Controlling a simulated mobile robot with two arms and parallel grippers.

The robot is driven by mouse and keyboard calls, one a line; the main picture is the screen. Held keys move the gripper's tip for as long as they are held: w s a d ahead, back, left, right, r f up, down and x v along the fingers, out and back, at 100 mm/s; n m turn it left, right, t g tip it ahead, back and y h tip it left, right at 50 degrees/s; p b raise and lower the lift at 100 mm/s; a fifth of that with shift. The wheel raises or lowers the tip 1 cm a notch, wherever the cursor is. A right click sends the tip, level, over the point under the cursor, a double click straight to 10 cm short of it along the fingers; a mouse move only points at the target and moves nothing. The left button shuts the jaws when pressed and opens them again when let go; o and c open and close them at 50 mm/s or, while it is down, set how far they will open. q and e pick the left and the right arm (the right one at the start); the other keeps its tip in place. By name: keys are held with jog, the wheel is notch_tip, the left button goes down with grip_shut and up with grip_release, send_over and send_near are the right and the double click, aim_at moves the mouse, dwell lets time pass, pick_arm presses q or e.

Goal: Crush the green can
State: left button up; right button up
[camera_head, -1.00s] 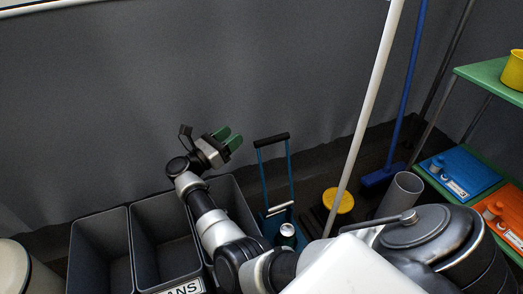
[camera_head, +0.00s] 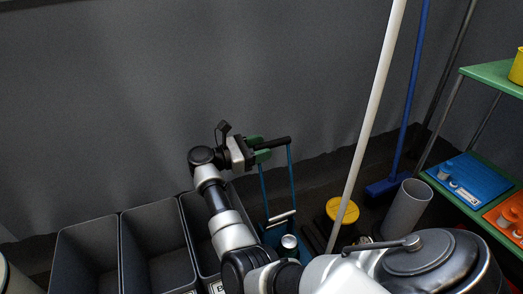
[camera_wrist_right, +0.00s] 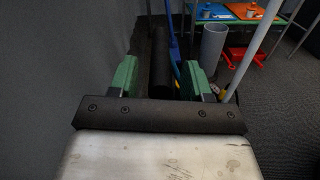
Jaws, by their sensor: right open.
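The can crusher has a blue frame (camera_head: 264,196) and a black bar handle (camera_head: 277,143) at its top. The can (camera_head: 289,242) stands upright at the foot of the crusher. Its silver top shows, and its lower part is hard to make out. My right gripper (camera_head: 259,149) is open, with its green fingertips at the left end of the handle. In the right wrist view the handle (camera_wrist_right: 160,72) lies between the two parted green fingers (camera_wrist_right: 160,78). My left gripper is not in view.
Several dark grey bins, one of them here (camera_head: 88,255), stand at the lower left. A white pole (camera_head: 371,115), a blue broom (camera_head: 405,110), a grey tube (camera_head: 405,207) and a yellow-topped object (camera_head: 342,209) stand right of the crusher. A green shelf (camera_head: 492,75) is at far right.

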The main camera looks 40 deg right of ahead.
jog(key=shift+s+d, duration=0.1)
jog(key=shift+d, duration=0.2)
jog(key=shift+r, duration=0.15)
grip_shut()
jog(key=shift+s, duration=0.1)
